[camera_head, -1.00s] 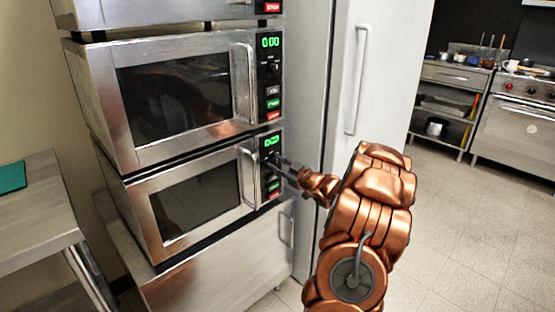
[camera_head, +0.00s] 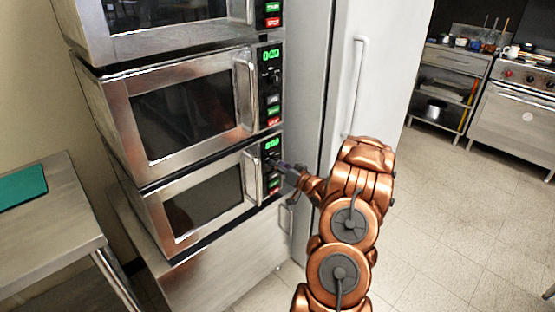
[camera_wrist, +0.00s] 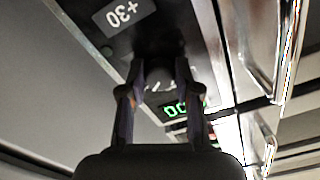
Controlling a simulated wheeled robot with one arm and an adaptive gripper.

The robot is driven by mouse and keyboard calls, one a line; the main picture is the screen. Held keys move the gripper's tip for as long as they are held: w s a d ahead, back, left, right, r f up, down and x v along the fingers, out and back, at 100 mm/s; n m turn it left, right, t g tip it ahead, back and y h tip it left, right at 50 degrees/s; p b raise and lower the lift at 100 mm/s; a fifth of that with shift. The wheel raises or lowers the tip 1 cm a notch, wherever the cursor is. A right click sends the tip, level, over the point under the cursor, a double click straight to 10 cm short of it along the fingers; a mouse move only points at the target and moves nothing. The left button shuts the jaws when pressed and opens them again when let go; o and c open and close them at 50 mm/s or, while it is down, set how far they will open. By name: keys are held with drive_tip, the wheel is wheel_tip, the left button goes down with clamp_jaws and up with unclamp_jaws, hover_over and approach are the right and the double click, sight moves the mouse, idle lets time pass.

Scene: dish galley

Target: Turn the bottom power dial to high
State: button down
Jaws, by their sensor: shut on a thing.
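The bottom microwave (camera_head: 205,203) is the lowest of the stacked steel microwaves in the head view. Its control panel has a lit green display (camera_head: 271,144). My gripper (camera_head: 272,163) reaches in from the right at that panel, just below the display. In the wrist view my gripper (camera_wrist: 155,75) is shut on the dark power dial (camera_wrist: 158,80), with one finger on each side of it. Some white marks show beside the dial and the green display (camera_wrist: 178,108) is near it. The dial's pointer is hidden, so its setting cannot be told. A "+30" button (camera_wrist: 122,13) is in the wrist view.
Another microwave (camera_head: 190,110) sits directly above, with its door handle beside its panel. The bottom microwave's handle (camera_head: 251,178) is close to my gripper's left. A tall white fridge door (camera_head: 365,60) stands right. A steel table (camera_head: 50,235) is at left.

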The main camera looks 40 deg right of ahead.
drive_tip(key=shift+m+p, duration=0.4)
drive_tip(key=shift+m, duration=0.2)
drive_tip(key=c, duration=0.8)
unclamp_jaws()
drive_tip(key=shift+c, duration=0.2)
drive_tip(key=s, duration=1.2)
drive_tip(key=shift+w+a, duration=0.1)
drive_tip(key=shift+a, duration=0.05)
